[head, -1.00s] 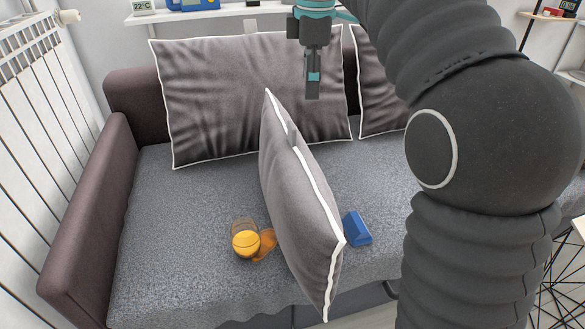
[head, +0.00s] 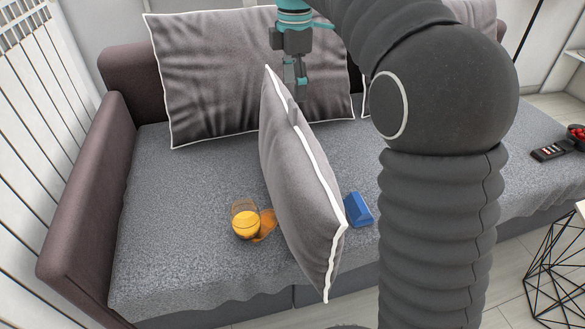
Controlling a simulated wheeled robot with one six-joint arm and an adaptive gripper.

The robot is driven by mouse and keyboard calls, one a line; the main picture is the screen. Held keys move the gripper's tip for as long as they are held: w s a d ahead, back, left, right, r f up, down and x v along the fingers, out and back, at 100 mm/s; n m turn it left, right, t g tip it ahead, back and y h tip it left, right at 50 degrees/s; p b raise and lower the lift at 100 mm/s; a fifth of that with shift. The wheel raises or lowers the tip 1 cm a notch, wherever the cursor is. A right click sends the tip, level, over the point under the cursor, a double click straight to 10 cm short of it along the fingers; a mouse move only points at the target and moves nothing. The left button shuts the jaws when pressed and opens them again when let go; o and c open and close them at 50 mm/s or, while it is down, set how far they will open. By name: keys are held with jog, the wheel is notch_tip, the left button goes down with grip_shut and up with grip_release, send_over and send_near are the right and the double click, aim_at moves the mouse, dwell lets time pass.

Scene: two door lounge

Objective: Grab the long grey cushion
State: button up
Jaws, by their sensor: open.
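A long grey cushion (head: 296,190) with white piping stands on edge in the middle of the sofa seat, running from back to front. A wide grey cushion (head: 215,75) with the same piping leans on the backrest at the left. Another grey cushion, partly behind my arm, leans at the right. My gripper (head: 294,88) points down at the far upper end of the standing cushion, in front of the wide one. It is open and seems to hold nothing. I cannot tell whether it touches the standing cushion.
On the sofa seat (head: 165,220), a glass of orange liquid (head: 245,222) stands just left of the standing cushion, with an orange item (head: 266,224) beside it. A blue block (head: 358,209) lies just right of it. A dark remote (head: 552,149) lies at the far right. The seat's left part is clear.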

aim_at(293, 103)
jog(key=shift+s+a+f+b, duration=0.1)
jog(key=shift+s+f+b, duration=0.1)
jog(key=shift+f, duration=1.15)
jog(key=shift+s+a+f+b, duration=0.1)
jog(key=shift+f+b, duration=0.1)
jog(key=shift+f, duration=1.1)
grip_shut()
